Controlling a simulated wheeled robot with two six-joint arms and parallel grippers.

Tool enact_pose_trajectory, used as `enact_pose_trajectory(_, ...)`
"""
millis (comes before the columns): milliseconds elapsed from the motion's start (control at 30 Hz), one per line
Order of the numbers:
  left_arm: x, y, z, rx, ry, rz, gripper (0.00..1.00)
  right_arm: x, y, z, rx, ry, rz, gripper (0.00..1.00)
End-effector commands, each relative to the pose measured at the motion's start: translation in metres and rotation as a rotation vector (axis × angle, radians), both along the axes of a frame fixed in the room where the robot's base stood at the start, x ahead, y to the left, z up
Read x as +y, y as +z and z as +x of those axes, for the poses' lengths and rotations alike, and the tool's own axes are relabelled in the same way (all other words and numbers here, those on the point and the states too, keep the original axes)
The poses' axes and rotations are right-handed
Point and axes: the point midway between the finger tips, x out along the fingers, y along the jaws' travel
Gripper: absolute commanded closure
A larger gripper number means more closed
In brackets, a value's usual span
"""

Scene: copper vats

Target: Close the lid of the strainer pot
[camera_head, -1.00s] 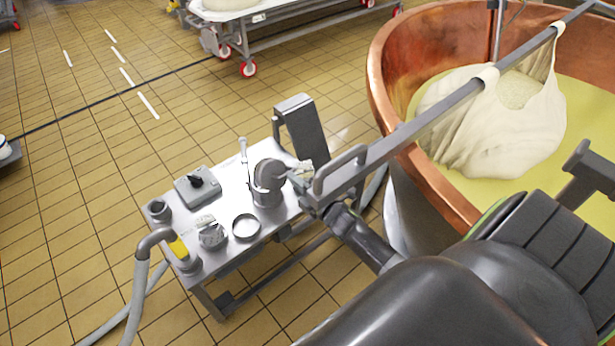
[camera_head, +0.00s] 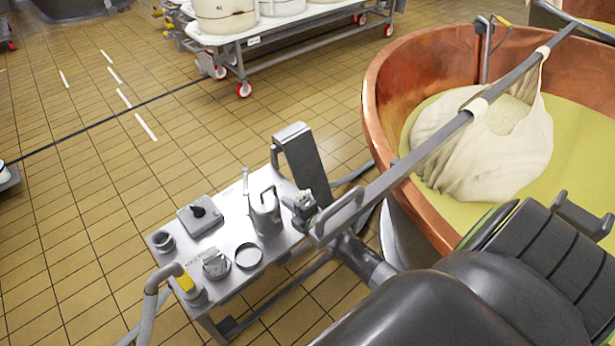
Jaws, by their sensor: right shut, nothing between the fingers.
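The strainer pot (camera_head: 266,219) is a grey metal pot standing upright on the steel bench (camera_head: 225,240). An arched handle (camera_head: 268,190) stands up at its top, and the lid appears to lie down over the opening; its exact seating is too small to tell. My right gripper (camera_head: 297,203) is shut and empty just to the right of the pot's upper part, its tips close to the pot. I cannot tell whether they touch it. My left gripper is not in view.
The bench also holds a control box (camera_head: 201,215), a round ring (camera_head: 248,256), a small metal part (camera_head: 215,265) and a yellow-banded hose fitting (camera_head: 186,284). An upright grey panel (camera_head: 300,160) stands behind. A copper vat (camera_head: 385,100) and a long pole (camera_head: 420,150) are at right.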

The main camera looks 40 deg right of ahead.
Motion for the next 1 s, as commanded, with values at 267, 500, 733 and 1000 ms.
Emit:
enact_pose_trajectory(267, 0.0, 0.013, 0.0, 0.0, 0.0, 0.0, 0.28, 0.002, 0.007, 0.01, -0.001, 0.001, -0.001, 1.0)
enact_pose_trajectory(500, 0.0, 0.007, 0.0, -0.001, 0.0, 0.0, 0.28, 0.004, 0.007, 0.036, -0.002, 0.001, -0.002, 1.0)
enact_pose_trajectory(733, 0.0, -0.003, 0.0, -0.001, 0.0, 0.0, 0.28, 0.005, 0.004, 0.059, -0.001, 0.001, -0.002, 1.0)
enact_pose_trajectory(1000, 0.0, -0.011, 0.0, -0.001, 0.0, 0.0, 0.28, 0.007, 0.001, 0.075, 0.0, 0.0, -0.001, 1.0)
